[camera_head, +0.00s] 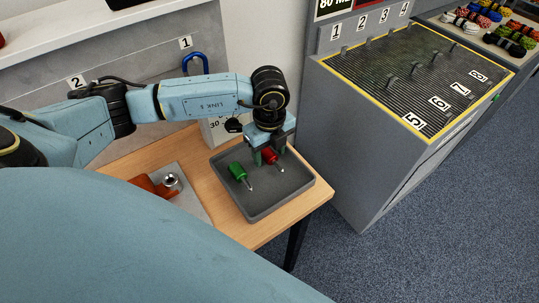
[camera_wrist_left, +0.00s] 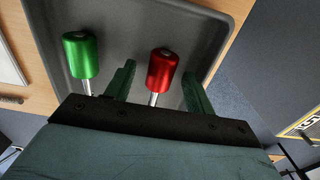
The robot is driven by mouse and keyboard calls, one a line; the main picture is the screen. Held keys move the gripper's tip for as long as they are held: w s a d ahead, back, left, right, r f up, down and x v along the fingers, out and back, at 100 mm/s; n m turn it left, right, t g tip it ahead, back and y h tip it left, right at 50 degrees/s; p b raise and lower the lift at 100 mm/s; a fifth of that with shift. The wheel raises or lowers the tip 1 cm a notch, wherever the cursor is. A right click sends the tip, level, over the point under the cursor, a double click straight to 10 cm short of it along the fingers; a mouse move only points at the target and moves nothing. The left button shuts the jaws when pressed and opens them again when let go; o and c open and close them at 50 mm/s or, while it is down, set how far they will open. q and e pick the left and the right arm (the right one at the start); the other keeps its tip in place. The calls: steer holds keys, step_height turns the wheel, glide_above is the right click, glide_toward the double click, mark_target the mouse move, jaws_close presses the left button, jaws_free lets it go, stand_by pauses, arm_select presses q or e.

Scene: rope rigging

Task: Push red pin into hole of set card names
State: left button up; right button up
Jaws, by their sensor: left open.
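The red pin (camera_head: 272,157) lies in a grey tray (camera_head: 262,211) on the wooden table. It has a red handle and a metal shank. My left gripper (camera_head: 266,157) is right at it, pointing down into the tray. In the left wrist view the open fingers (camera_wrist_left: 158,84) stand on either side of the red pin (camera_wrist_left: 162,68), with gaps beside it. A green pin (camera_head: 238,171) lies left of it and is outside the fingers (camera_wrist_left: 82,55). My right gripper is out of view.
A grey cabinet (camera_head: 340,150) on the right has a ribbed, yellow-edged top with several numbered metal pegs. An orange part with a metal ring (camera_head: 171,181) lies on a plate left of the tray. A blue shackle (camera_head: 195,62) hangs behind. Coloured rope bundles (camera_head: 490,20) are far right.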

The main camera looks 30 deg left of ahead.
arm_select(q)
steer(key=shift+f, duration=0.1)
steer(key=shift+c, duration=0.4)
jaws_close()
